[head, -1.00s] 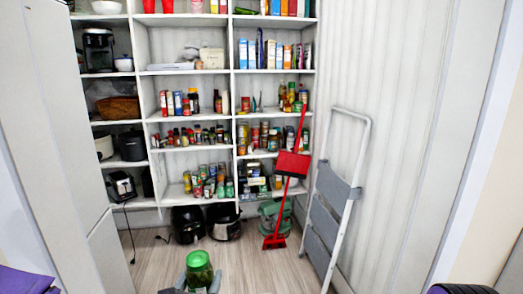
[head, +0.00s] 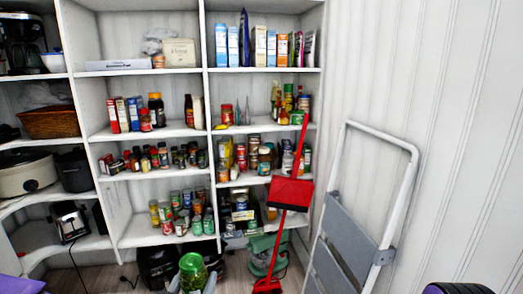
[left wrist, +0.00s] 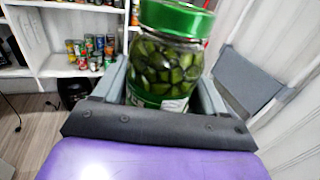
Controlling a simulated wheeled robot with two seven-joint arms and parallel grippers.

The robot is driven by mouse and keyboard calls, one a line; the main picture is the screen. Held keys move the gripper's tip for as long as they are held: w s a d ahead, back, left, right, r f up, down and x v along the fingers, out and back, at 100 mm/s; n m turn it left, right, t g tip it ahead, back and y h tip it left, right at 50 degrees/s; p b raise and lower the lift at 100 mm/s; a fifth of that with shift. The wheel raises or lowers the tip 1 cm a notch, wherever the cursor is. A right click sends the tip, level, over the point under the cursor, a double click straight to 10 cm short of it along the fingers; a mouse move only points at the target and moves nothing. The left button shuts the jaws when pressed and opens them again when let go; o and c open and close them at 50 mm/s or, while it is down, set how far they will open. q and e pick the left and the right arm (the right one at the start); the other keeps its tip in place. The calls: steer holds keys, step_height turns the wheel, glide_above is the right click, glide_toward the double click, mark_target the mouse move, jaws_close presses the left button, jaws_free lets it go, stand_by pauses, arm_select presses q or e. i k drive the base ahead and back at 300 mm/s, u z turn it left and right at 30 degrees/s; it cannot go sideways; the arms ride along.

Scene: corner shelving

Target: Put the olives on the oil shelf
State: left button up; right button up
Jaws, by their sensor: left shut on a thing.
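The olives are a glass jar with a green lid, at the bottom centre of the head view (head: 193,272). In the left wrist view the jar (left wrist: 168,68) is large and upright, with green olives behind the glass. My left gripper (left wrist: 163,92) is shut around the jar, one finger on each side. The jar is held in front of the shelving, apart from it. Which shelf is the oil shelf is not marked; bottles (head: 288,98) stand on an upper right shelf (head: 250,130).
A red broom and dustpan (head: 291,192) lean across the right ends of the lower shelves. A folded step ladder (head: 345,240) leans on the right wall. Jars and cans (head: 180,213) crowd the lower shelves. Dark appliances (head: 158,265) stand on the floor beneath.

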mark_target(267, 125)
steer(key=u, duration=0.5)
steer(key=i, duration=2.1)
steer(key=z, duration=1.05)
